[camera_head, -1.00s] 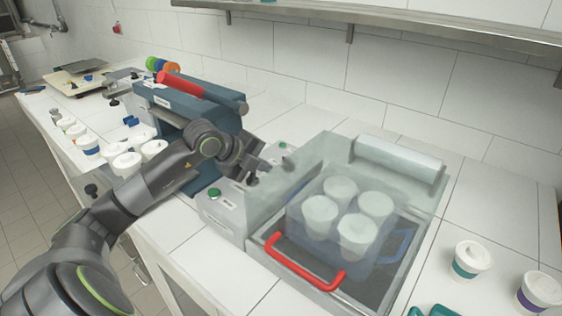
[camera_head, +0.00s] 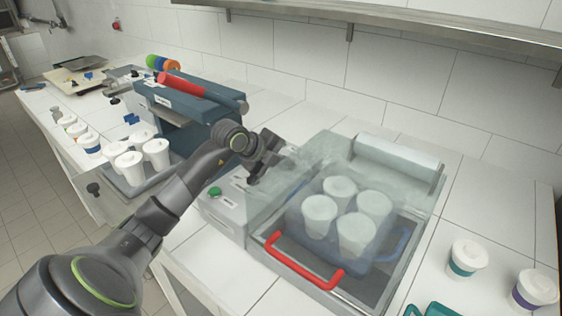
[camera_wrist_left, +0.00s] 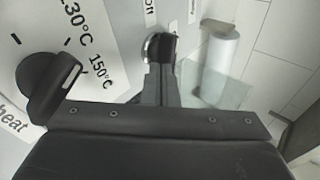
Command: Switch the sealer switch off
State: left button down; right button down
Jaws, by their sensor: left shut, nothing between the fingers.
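The sealer has a grey control box (camera_head: 222,213) with a green button (camera_head: 215,191), beside a clear-covered tray with a red handle (camera_head: 303,264). My left gripper (camera_head: 262,172) is over the back part of the control box and hides what lies under it. In the left wrist view its fingers (camera_wrist_left: 162,88) are shut and empty. Their tips overlap a small switch with a shiny metal collar (camera_wrist_left: 150,46); I cannot tell whether they touch it or which way it is set. A black temperature knob (camera_wrist_left: 52,88) is left of the fingers. My right gripper is not in view.
Several white cups (camera_head: 357,232) stand under the clear cover. A white roll (camera_head: 398,155) lies behind them. A blue machine with a red lever (camera_head: 182,84) stands left of the sealer, with white cups (camera_head: 130,167) before it. Two lidded cups (camera_head: 467,258) stand at right.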

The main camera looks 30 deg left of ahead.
pick_arm(q)
jog(key=shift+w+d, duration=0.2)
jog(key=shift+r, duration=0.15)
jog(key=shift+d, duration=0.2)
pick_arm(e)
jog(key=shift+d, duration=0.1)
pick_arm(q)
jog(key=shift+a, duration=0.2)
jog(key=shift+w+a+r, duration=0.15)
jog(key=shift+a+r, duration=0.05)
jog(key=shift+a, duration=0.05)
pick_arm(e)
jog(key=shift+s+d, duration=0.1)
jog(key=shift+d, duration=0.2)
pick_arm(q)
jog(key=shift+a, duration=0.1)
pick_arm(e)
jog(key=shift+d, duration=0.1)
